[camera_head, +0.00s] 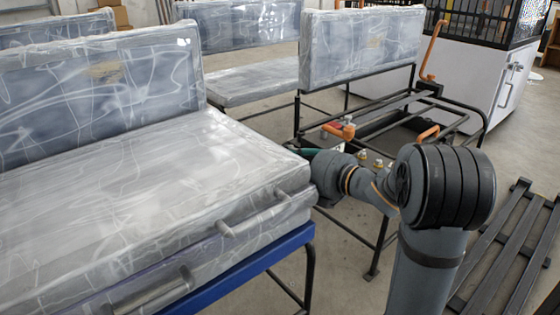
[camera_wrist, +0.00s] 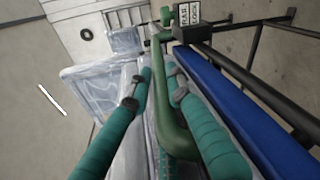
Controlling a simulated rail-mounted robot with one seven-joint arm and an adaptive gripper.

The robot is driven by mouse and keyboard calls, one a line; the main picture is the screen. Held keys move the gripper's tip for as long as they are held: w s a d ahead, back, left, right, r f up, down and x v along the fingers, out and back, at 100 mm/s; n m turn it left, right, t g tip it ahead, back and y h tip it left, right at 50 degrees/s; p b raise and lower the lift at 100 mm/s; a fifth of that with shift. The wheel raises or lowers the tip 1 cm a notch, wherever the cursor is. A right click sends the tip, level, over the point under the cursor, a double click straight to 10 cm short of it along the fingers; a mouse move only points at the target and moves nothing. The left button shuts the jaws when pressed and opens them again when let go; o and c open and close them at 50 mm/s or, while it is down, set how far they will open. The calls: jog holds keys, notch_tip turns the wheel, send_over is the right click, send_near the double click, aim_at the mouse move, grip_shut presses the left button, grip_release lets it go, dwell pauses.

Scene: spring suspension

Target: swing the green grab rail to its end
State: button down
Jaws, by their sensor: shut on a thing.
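The green grab rail (camera_wrist: 168,125) shows in the wrist view as a dull green bent bar running up the middle. My gripper (camera_wrist: 158,76) has two teal-wrapped fingers, one on each side of the rail, and is shut on it. Their tips lie near the rail's upper stretch. In the head view my arm reaches left to the corner of the plastic-wrapped bench. Only a small bit of green (camera_head: 306,152) shows there, and I cannot tell whether it is rail or finger. The rail's far end is partly hidden near a black labelled block (camera_wrist: 188,24).
A blue beam (camera_wrist: 228,105) and black bars run close along the right in the wrist view. In the head view, the wrapped bench (camera_head: 140,190) fills the left, a black frame with orange handles (camera_head: 432,50) stands behind, and a dark slatted pallet (camera_head: 505,250) lies right.

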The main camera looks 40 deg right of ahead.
jog(key=shift+d+r, duration=0.15)
jog(key=c, duration=1.9)
grip_release()
jog(key=shift+o, duration=1.2)
